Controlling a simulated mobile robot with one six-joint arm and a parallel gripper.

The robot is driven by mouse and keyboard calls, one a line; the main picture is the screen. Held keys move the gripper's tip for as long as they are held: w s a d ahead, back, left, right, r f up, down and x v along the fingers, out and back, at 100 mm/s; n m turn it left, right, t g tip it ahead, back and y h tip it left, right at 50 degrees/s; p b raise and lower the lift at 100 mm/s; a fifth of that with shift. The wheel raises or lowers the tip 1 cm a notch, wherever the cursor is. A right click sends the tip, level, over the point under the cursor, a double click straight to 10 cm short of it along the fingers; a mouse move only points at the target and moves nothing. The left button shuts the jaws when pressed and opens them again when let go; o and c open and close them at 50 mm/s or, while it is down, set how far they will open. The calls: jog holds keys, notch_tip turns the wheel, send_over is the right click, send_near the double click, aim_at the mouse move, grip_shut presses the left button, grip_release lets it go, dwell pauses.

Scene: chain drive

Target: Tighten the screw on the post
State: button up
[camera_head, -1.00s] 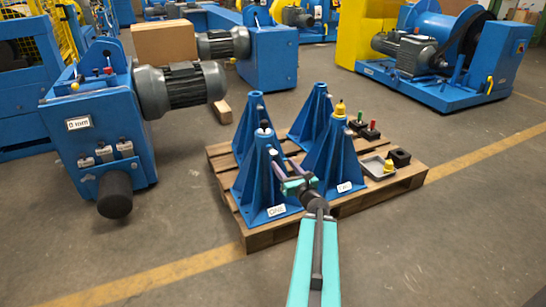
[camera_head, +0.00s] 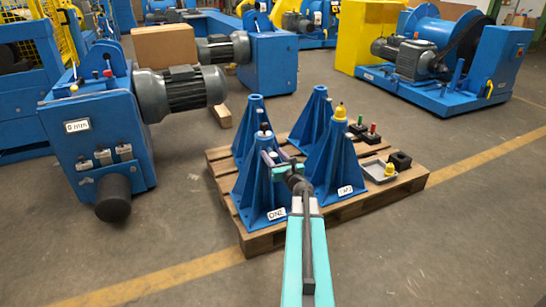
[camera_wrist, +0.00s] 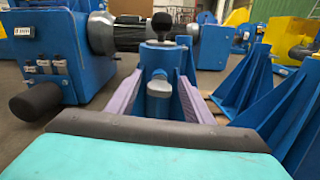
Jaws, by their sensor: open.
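The blue post labelled ONE (camera_head: 256,190) stands upright at the front left of a pallet. In the wrist view, this post (camera_wrist: 158,58) has a black ball on top and a pale grey screw (camera_wrist: 159,88) on its near side. My gripper (camera_head: 271,157) is at the upper part of post ONE. In the wrist view, my gripper (camera_wrist: 159,76) has its two purple fingers apart, one on each side of the screw. Whether either finger touches the screw cannot be told. In the head view the screw itself is hard to make out.
The wooden pallet (camera_head: 262,240) carries other blue posts, including post TWO (camera_head: 335,165) to the right with a yellow item on top. A grey tray (camera_head: 375,174) and small black blocks lie at right. A blue machine (camera_head: 103,140) with a motor stands left. The front floor is clear.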

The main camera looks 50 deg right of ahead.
jog(key=shift+w, duration=0.15)
jog(key=c, duration=1)
jog(key=shift+c, duration=0.2)
